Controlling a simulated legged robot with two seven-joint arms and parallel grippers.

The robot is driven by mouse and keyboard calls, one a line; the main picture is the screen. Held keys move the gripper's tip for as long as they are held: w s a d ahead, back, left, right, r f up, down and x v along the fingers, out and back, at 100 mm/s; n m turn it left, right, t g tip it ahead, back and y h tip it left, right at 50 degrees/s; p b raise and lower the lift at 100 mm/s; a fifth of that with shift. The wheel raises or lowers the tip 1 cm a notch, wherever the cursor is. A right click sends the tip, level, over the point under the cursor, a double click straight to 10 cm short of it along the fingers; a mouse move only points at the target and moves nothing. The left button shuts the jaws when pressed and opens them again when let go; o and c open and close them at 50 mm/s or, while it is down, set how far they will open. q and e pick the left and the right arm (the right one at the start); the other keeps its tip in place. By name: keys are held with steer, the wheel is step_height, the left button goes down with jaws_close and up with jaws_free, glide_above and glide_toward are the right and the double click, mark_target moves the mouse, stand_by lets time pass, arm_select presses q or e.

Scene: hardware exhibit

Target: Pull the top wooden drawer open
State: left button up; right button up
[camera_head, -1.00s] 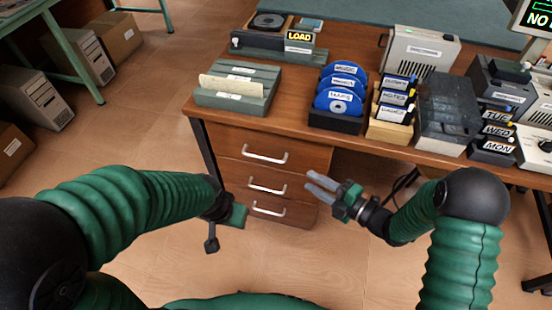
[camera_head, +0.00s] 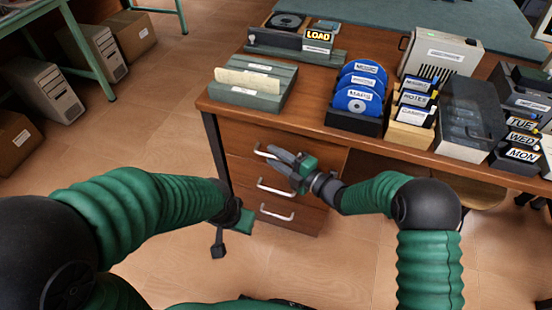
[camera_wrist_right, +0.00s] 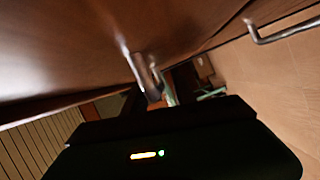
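The wooden drawer unit stands under the desk's left end, with three drawers and silver bar handles. The top drawer (camera_head: 238,139) looks closed. My right gripper (camera_head: 271,156) is at the top drawer's handle (camera_head: 259,151), its two grey fingers slightly apart and covering most of the bar. I cannot tell whether they touch it. The right wrist view is dark and blurred, with wood close by and a metal bar (camera_wrist_right: 262,38) at upper right. My left gripper (camera_head: 228,238) hangs low, left of the drawers; its finger state is unclear.
The middle handle (camera_head: 275,189) and bottom handle (camera_head: 277,215) sit just below my right gripper. The desk top (camera_head: 310,110) overhangs the drawers and holds a grey file rack (camera_head: 262,98) and blue discs (camera_head: 357,102). The floor in front is clear.

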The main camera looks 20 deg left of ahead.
steer(key=shift+d, duration=0.1)
jaws_close()
steer(key=shift+s+f, duration=0.1)
stand_by(1.2)
